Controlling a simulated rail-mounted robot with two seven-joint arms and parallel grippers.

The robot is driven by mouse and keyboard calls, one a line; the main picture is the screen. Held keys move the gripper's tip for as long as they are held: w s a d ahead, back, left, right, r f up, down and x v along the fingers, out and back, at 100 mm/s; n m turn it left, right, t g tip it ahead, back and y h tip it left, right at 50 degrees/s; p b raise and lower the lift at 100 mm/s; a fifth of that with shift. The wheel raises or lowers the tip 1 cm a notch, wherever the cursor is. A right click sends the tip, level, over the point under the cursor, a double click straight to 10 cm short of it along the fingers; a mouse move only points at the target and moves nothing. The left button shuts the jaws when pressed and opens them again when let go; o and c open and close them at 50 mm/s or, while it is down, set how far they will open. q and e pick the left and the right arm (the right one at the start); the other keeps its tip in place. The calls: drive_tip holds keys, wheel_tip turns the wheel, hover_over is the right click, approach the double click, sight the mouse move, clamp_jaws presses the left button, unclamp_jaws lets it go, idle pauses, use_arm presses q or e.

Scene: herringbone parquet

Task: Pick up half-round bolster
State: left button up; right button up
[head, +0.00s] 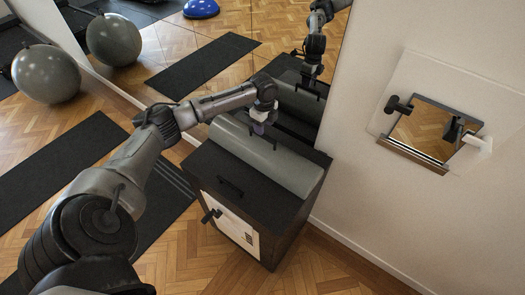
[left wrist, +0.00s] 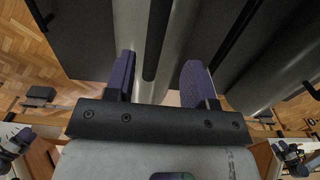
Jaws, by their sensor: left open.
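The half-round bolster (head: 270,158) is a long grey roll lying on a dark cabinet against the mirror. My left gripper (head: 259,127) is over its far left part, pointing down. In the left wrist view, the left gripper (left wrist: 160,80) is open, with its two purple fingers apart and the grey bolster (left wrist: 128,32) running between them in the picture. I cannot tell whether the fingers touch it. A dark strip runs along the bolster there. My right gripper is not seen directly.
The dark cabinet (head: 222,192) has black handles and a pale front panel. A large mirror (head: 205,45) stands behind it. Exercise mats (head: 62,160) and a grey ball (head: 45,74) lie on the left floor. A small framed mirror (head: 425,130) is on the right wall.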

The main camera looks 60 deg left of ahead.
sight(262, 145)
use_arm(q)
drive_tip(key=shift+s+d+f+b, duration=0.15)
drive_tip(key=shift+f+b, duration=0.1)
drive_tip(key=shift+f, duration=0.65)
drive_tip(key=shift+s+a+f+b, duration=0.1)
drive_tip(key=shift+f+b, duration=0.1)
drive_tip(key=shift+f, duration=0.75)
drive_tip(key=shift+s+d+f+b, duration=0.15)
drive_tip(key=shift+f+b, duration=0.1)
drive_tip(key=shift+f, duration=0.65)
drive_tip(key=shift+a, duration=0.1)
clamp_jaws()
drive_tip(key=shift+r, duration=0.15)
